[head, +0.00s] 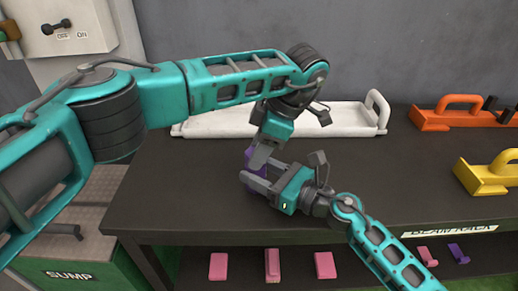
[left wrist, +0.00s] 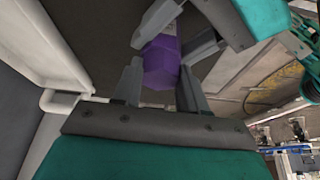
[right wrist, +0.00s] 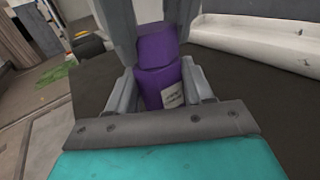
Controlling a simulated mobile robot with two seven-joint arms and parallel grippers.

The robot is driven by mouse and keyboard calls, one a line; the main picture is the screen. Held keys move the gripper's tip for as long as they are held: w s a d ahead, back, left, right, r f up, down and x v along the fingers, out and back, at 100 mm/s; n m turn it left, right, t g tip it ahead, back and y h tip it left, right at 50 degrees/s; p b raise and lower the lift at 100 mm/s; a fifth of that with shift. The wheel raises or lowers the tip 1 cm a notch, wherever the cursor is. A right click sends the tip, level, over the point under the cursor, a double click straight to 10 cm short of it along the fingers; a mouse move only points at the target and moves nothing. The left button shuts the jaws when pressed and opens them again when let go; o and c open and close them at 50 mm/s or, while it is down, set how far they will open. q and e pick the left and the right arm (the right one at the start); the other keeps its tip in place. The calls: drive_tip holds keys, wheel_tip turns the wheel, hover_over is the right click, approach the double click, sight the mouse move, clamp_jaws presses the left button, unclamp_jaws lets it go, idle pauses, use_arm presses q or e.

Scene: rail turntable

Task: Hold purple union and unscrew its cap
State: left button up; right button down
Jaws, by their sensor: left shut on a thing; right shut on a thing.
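The purple union stands upright above the dark table, between my two grippers. Its hexagonal cap (right wrist: 157,46) is on top of the body (right wrist: 158,86), which carries a small white label; a seam shows between them. My left gripper (head: 259,160) comes down from above, shut on the cap; the cap also shows between its fingers in the left wrist view (left wrist: 162,62). My right gripper (head: 250,181) comes in from the right, shut on the body. In the head view the fingers hide most of the union. Whether the threads still engage cannot be seen.
A long white tray (head: 345,118) with a handle lies behind the grippers. An orange handled piece (head: 445,122) and a yellow one (head: 485,178) are at the right. Pink blocks (head: 272,266) sit on the shelf below. The table's left front (head: 160,205) is clear.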

use_arm(q)
drive_tip(key=n+g, duration=0.2)
drive_tip(key=n, duration=0.4)
drive_tip(key=shift+w, duration=0.15)
drive_tip(key=o, duration=1.2)
drive_tip(key=shift+h, duration=0.3)
drive_tip(key=shift+o, duration=0.3)
drive_tip(key=shift+r, duration=0.1)
drive_tip(key=shift+r, duration=1.9)
